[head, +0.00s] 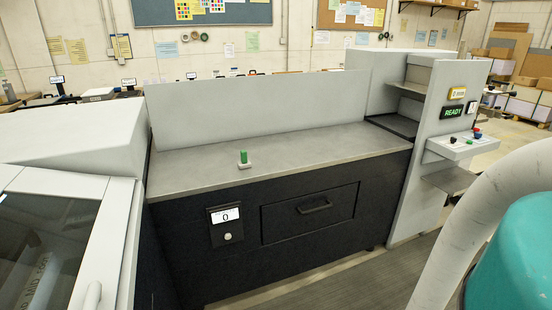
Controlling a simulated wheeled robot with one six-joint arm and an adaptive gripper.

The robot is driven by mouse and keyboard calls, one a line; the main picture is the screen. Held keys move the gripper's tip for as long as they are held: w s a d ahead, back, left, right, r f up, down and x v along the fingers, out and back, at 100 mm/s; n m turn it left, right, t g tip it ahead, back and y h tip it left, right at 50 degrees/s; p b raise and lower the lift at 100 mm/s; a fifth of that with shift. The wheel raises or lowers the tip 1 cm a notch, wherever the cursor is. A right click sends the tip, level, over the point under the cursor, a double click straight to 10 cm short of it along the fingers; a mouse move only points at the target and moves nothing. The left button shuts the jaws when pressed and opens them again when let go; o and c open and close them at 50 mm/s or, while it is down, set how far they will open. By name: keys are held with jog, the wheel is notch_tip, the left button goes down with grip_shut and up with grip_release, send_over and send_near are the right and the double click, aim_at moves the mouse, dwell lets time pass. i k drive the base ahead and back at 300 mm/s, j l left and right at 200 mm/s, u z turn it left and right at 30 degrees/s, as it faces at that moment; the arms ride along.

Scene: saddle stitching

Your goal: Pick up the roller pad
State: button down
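A small upright green piece on a pale base (244,160) stands on the grey worktop (310,150), near its front edge and left of the middle. It looks like the roller pad, but it is too small in the head view to be sure. Nothing touches it from above. My gripper is out of view. Only a pale and teal part of my arm shows at the lower right.
A grey panel (255,108) rises behind the worktop. Below are a dark cabinet front with a drawer (310,213) and a counter display reading 0 (225,215). A white machine cover (75,140) stands left; a control column with a READY display (453,112) stands right. Most of the worktop is bare.

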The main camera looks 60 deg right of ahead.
aim_at(244, 163)
jog(key=z, duration=1.2)
jog(key=u, duration=2.65)
jog(key=z, duration=2.65)
jog(key=l+u, duration=0.1)
jog(key=l, duration=0.4)
jog(key=k+l+u, duration=0.15)
jog(key=l, duration=0.35)
jog(key=k+l+u, duration=0.1)
jog(key=l, duration=0.4)
